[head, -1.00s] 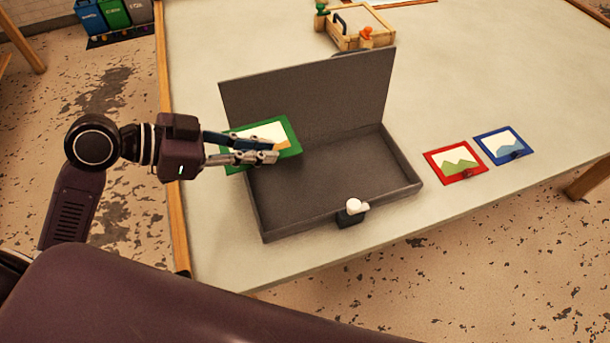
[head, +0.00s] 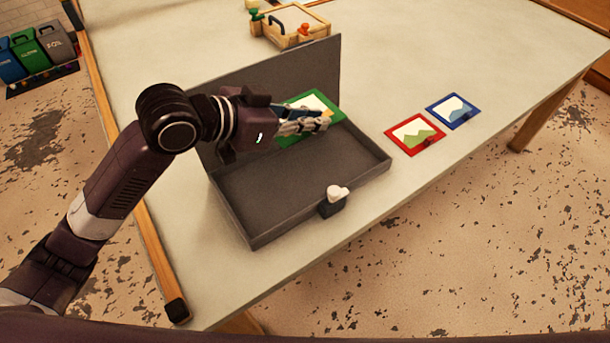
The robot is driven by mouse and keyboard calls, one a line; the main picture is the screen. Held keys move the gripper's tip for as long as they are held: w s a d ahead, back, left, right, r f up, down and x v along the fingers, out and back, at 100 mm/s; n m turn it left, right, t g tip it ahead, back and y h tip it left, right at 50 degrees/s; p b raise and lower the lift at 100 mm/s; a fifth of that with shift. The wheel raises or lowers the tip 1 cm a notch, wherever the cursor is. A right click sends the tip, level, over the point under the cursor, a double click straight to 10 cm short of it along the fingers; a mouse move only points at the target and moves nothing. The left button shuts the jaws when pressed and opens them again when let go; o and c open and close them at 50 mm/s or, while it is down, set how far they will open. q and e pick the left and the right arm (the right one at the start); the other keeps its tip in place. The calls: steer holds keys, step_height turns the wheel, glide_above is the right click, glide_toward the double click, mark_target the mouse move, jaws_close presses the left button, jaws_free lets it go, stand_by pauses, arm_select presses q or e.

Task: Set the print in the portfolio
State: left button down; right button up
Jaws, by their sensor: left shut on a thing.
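The portfolio is an open dark grey case (head: 290,185) on the table, its lid standing up at the back. A white knob on a black block sits at its front edge. My left gripper (head: 318,122) is shut on the green-framed print (head: 327,101) and holds it over the back part of the case, in front of the lid. The gripper hides part of the print, and I cannot tell whether the print touches the case. My right gripper is not in view.
A red-framed print (head: 405,138) and a blue-framed print (head: 445,116) lie flat on the table (head: 420,55) to the right of the case. A wooden box (head: 290,38) with green and orange knobs stands behind the lid. Bins (head: 25,55) stand on the floor at far left.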

mark_target(311, 188)
arm_select(q)
step_height(311, 188, down, 19)
steer(key=shift+r+b, duration=0.1)
steer(key=shift+b, duration=0.2)
steer(key=shift+f, duration=0.25)
steer(key=c, duration=2)
jaws_free()
steer(key=shift+r, duration=0.1)
steer(key=shift+r, duration=0.1)
